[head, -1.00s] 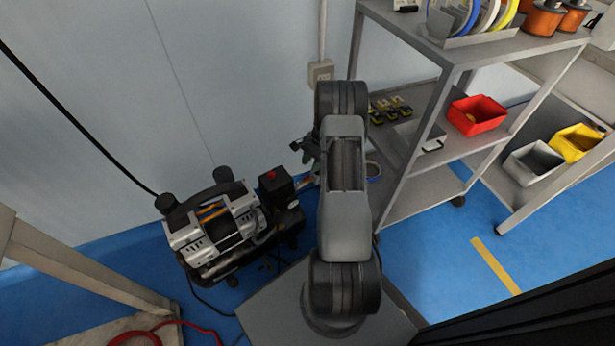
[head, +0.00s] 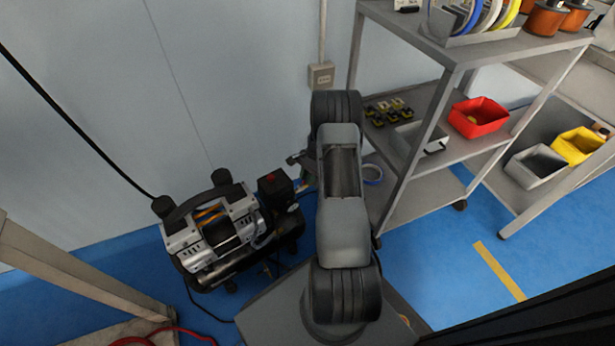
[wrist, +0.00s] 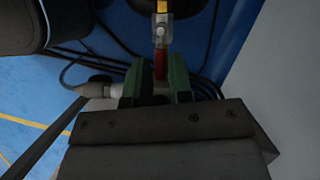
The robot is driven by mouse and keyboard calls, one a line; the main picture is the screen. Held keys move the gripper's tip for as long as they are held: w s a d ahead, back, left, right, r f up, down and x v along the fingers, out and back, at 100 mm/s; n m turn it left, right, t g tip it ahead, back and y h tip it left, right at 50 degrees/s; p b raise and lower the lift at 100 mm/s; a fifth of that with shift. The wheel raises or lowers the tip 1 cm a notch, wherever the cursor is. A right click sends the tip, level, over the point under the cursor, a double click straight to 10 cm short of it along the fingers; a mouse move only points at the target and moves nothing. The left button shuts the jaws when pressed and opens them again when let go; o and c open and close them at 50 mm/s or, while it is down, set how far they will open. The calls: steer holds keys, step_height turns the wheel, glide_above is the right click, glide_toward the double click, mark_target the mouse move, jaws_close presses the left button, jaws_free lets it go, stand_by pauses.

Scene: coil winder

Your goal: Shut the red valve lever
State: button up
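The red valve lever (wrist: 160,64) shows in the wrist view, below a metal and brass valve fitting (wrist: 162,20). My gripper (wrist: 157,76) has two green fingers, one on each side of the lever's lower end. A gap shows at the left of the lever; the right finger is very near it, and I cannot tell if they touch. In the head view the compressor (head: 212,236) stands on the blue floor by the wall. My arm hides most of the gripper there, and I cannot make out the lever.
A grey hose end (wrist: 95,90) lies left of the fingers, with black cables around. In the head view a black box with a red knob (head: 271,179) is on the compressor's right. A grey shelf cart (head: 420,150) stands close right of my arm. A wooden-coloured leg (head: 70,265) is at left.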

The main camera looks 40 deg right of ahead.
jaws_close()
steer(key=shift+s+m+p, duration=0.15)
steer(key=shift+m+p, duration=0.25)
steer(key=shift+m, duration=0.1)
steer(key=s+a+m+t+h, duration=0.1)
steer(key=m, duration=0.4)
steer(key=s+a+m+t+h+b, duration=0.1)
steer(key=m+t, duration=0.1)
steer(key=m, duration=0.3)
steer(key=s+a+m+t+h, duration=0.1)
steer(key=m, duration=0.4)
steer(key=shift+s+a+f+t+b, duration=0.1)
steer(key=shift+s+a+t+b, duration=0.2)
steer(key=shift+t+b, duration=0.1)
steer(key=shift+m, duration=0.3)
stand_by(0.3)
